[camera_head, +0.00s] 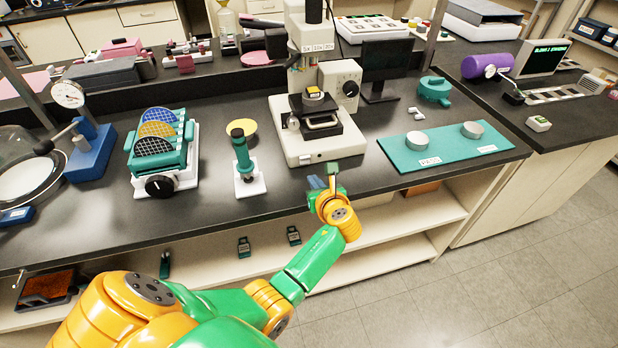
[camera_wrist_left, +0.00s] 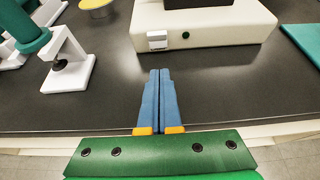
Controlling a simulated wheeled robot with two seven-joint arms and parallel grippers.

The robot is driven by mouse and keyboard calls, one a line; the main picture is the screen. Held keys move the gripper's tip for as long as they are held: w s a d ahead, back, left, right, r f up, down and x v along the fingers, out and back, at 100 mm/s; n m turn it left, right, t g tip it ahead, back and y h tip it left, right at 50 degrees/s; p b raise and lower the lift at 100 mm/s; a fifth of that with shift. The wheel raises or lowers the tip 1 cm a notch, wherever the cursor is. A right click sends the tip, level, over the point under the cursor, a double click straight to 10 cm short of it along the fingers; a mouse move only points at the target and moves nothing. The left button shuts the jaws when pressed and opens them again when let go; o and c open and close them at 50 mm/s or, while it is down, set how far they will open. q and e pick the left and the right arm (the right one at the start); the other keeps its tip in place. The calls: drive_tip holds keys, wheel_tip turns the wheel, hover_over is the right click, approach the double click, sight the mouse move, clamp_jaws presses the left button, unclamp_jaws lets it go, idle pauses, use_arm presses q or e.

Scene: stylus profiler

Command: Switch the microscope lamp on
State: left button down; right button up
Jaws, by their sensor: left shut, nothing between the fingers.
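The white microscope (camera_head: 290,138) stands on the dark bench, with a black stage and a small sample on it. Its pale base front (camera_wrist_left: 225,30) fills the top of the left wrist view. On that front are a small white switch (camera_wrist_left: 157,40) and a small round green spot (camera_wrist_left: 186,35) to its right. My left gripper (camera_head: 328,180) is in front of the base, by the bench's front edge. Its blue fingers (camera_wrist_left: 160,72) are shut, empty, and point toward the switch with a gap of bench between. My right gripper is not in view.
A teal stand with white base (camera_head: 250,187) is left of the microscope. A teal mat (camera_head: 445,151) with two metal discs lies to the right. A black monitor (camera_head: 386,56) stands behind. The bench just before the microscope is clear.

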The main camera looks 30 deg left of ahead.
sight(305, 159)
use_arm(q)
drive_tip(key=shift+w+a+f+b, duration=0.3)
drive_tip(key=shift+a+f+b, duration=0.1)
drive_tip(key=shift+f, duration=0.1)
drive_tip(key=shift+w+a+f+b, duration=0.25)
drive_tip(key=shift+a+f+b, duration=0.1)
drive_tip(key=shift+f, duration=0.15)
drive_tip(key=shift+w+a+r, duration=0.8)
drive_tip(key=shift+a+r, duration=0.05)
drive_tip(key=shift+r, duration=0.1)
drive_tip(key=shift+w+a+r+b, duration=0.3)
drive_tip(key=shift+a+b, duration=0.05)
drive_tip(key=shift+r, duration=0.1)
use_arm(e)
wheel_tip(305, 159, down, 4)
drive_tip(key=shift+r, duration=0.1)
use_arm(q)
drive_tip(key=shift+w+a+r+p, duration=0.15)
drive_tip(key=shift+r+p, duration=0.25)
drive_tip(key=shift+p, duration=0.15)
drive_tip(key=shift+w+a+r+p, duration=0.1)
drive_tip(key=shift+a+r+p, duration=0.05)
drive_tip(key=shift+r+p, duration=0.3)
drive_tip(key=shift+f+b, duration=0.35)
drive_tip(key=shift+f, duration=0.25)
drive_tip(key=shift+r+p, duration=0.85)
drive_tip(key=shift+p, duration=0.3)
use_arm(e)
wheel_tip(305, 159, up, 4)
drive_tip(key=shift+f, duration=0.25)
